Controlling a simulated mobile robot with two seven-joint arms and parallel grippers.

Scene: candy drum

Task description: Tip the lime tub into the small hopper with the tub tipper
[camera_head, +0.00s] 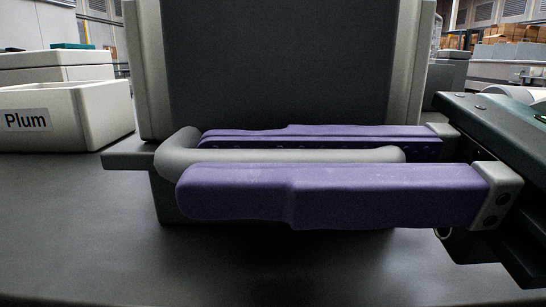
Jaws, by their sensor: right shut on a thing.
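My right gripper (192,163) reaches in from the right with two long purple fingers. It is shut on a rounded grey handle (172,154), with one finger on the near side and one on the far side. The handle is in front of a large upright body with a dark panel (285,60) and light grey side posts, which may be the tub tipper; its top is cut off. I see no tub labelled lime and cannot make out the small hopper. My left gripper is not in view.
A pale grey tub labelled Plum (102,112) stands at the left. More pale bins (55,62) are behind it. The dark surface (80,230) at the front left is clear. Shelving and boxes (510,45) show in the background.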

